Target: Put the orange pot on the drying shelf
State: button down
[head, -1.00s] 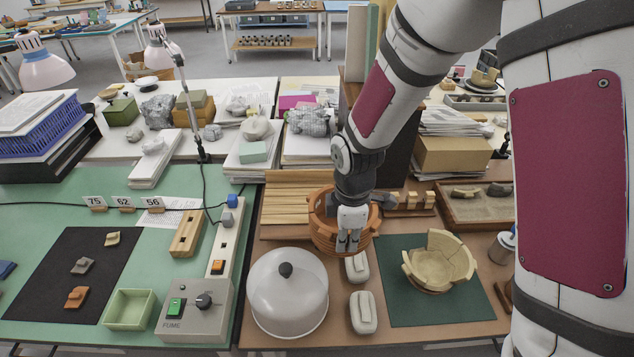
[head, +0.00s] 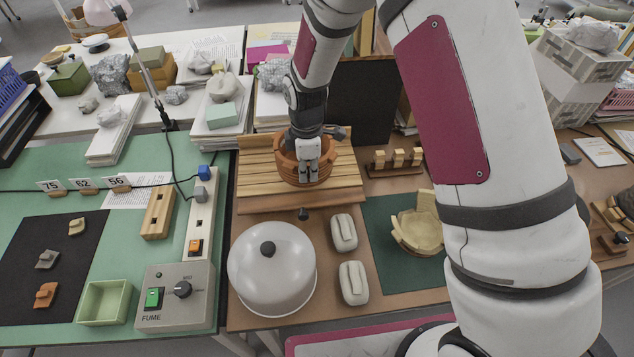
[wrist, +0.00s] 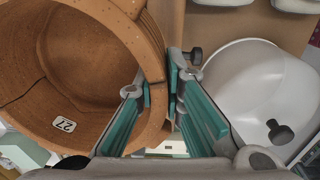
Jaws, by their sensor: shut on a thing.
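The orange pot (head: 287,172) is a round terracotta vessel with visible seams. In the wrist view, the pot (wrist: 75,75) opens toward the camera and shows a "27" label inside. My gripper (head: 309,176) is shut on its near wall, one finger inside and one outside; the fingers (wrist: 163,92) also show in the wrist view. The drying shelf (head: 255,172) is a slatted wooden rack. The pot is over the middle of its slats in the head view; I cannot tell whether it touches them. My gripper hides part of the pot.
A white dome with a black knob (head: 272,268) stands in front of the shelf. Two pale blocks (head: 344,232) lie right of the dome. A partial cream pot (head: 415,232) sits on a green mat (head: 385,262). A fume box (head: 175,296) stands left.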

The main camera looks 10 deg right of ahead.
jog(key=w, duration=0.2)
jog(key=w+a, duration=0.1)
jog(key=w, duration=0.1)
jog(key=w+a, duration=0.1)
jog(key=w, duration=0.1)
jog(key=shift+f, duration=0.25)
jog(key=shift+s+f+p, duration=0.2)
jog(key=shift+f+p, duration=0.15)
jog(key=shift+f, duration=0.7)
jog(key=shift+w+f, duration=0.1)
jog(key=shift+f, duration=0.7)
jog(key=c, duration=1.7)
grip_release()
jog(key=r, duration=0.4)
jog(key=r+b, duration=0.1)
jog(key=r, duration=0.7)
jog(key=shift+s+r, duration=0.15)
jog(key=shift+s, duration=0.2)
